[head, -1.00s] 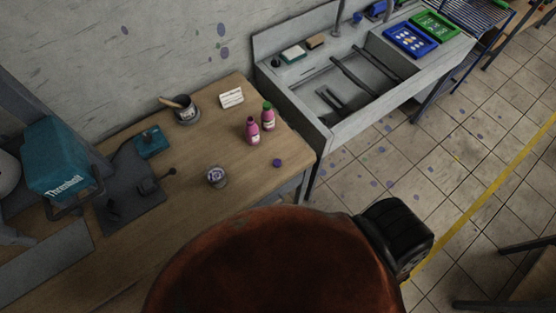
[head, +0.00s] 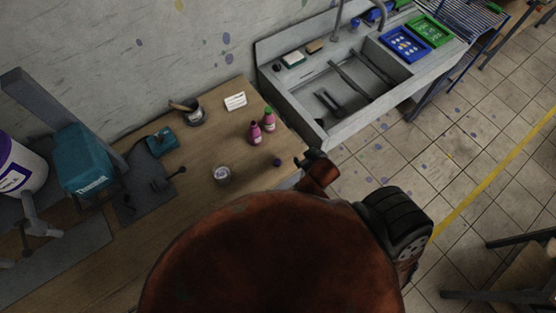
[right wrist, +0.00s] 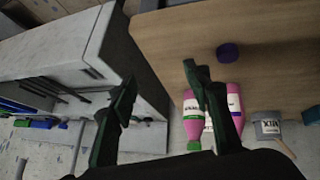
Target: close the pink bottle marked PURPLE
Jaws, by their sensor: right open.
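Two pink bottles stand on the wooden table. The nearer one (head: 255,134) has a dark top and no green cap; its label is too small to read. The other (head: 269,120) wears a green cap. A purple cap (head: 277,162) lies in front of them, near the table edge. My right gripper (head: 308,157) is open and empty at the table's right edge, beside the purple cap. In the right wrist view, a finger partly covers one bottle (right wrist: 234,103); the green-capped bottle (right wrist: 192,112) and the cap (right wrist: 228,52) also show. My left gripper is not visible.
A glass jar (head: 222,174) stands left of the purple cap. A grey MIX pot (head: 194,116) and a white card (head: 235,100) stand behind. A grey sink (head: 317,129) adjoins the table's right end. A teal machine (head: 83,165) occupies the left.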

